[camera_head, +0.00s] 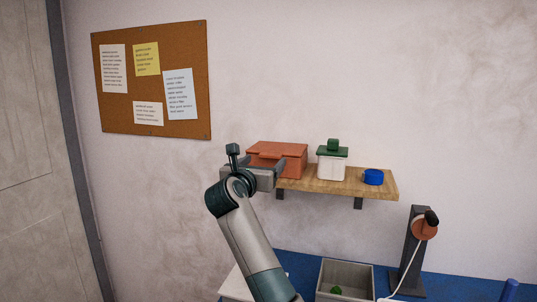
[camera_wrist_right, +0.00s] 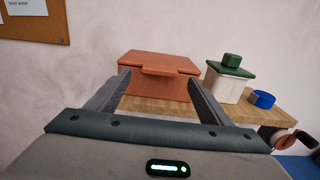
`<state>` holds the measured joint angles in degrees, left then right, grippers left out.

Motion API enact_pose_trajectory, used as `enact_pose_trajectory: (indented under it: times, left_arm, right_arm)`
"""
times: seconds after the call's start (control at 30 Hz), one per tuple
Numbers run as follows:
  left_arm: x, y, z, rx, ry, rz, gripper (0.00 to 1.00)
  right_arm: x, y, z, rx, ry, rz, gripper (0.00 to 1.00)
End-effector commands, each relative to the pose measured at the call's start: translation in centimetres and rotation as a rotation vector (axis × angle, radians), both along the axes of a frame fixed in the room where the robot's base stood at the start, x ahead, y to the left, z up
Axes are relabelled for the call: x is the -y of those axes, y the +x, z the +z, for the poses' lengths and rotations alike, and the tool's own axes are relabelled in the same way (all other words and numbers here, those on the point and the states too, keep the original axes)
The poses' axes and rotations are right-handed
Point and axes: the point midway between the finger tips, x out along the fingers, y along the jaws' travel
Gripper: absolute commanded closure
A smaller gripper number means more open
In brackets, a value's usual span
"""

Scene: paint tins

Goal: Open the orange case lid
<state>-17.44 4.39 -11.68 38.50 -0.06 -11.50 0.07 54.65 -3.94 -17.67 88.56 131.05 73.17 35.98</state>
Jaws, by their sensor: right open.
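The orange case (camera_head: 284,151) stands at the left end of a wooden wall shelf (camera_head: 340,183). Its lid looks shut, with a tab at the front edge. My right gripper (camera_head: 279,178) is in front of the case in the head view and hides part of its lower left. In the right wrist view the orange case (camera_wrist_right: 160,72) lies ahead, between and beyond the two open fingers of my right gripper (camera_wrist_right: 160,83). The gripper is empty, and the fingers appear apart from the case. My left gripper is not in view.
A white tin with a green lid (camera_head: 332,160) and a blue round object (camera_head: 373,177) stand to the right on the shelf. Below are a grey bin (camera_head: 346,268) with a green item and a dark stand (camera_head: 412,250) with an orange part. A corkboard (camera_head: 153,80) hangs upper left.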

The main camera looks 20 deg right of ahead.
Motion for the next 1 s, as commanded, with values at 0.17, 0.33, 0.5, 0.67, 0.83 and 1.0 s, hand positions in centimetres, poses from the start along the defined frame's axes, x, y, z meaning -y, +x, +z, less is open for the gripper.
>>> enact_pose_trajectory:
  times: [0.17, 0.33, 0.5, 0.67, 0.83, 1.0]
  left_arm:
    - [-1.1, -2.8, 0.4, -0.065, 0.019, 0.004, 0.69]
    - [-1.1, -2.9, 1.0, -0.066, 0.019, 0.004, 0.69]
    - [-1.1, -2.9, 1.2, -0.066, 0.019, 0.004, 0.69]
    - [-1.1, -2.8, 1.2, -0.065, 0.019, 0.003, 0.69]
    - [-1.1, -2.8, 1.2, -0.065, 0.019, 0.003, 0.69]
    - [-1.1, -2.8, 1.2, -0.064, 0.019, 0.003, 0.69]
  right_arm:
    - [1.4, 2.0, 0.2, -0.002, -0.002, -0.002, 0.27]
    - [2.4, 3.6, 0.2, -0.002, -0.002, -0.001, 0.27]
    - [2.9, 4.3, 0.0, -0.001, 0.001, 0.000, 0.27]
    - [3.0, 4.4, 0.0, 0.000, 0.001, 0.000, 0.27]
    - [3.0, 4.4, 0.0, 0.000, 0.001, 0.000, 0.31]
    - [3.0, 4.4, 0.0, -0.001, 0.001, 0.000, 0.72]
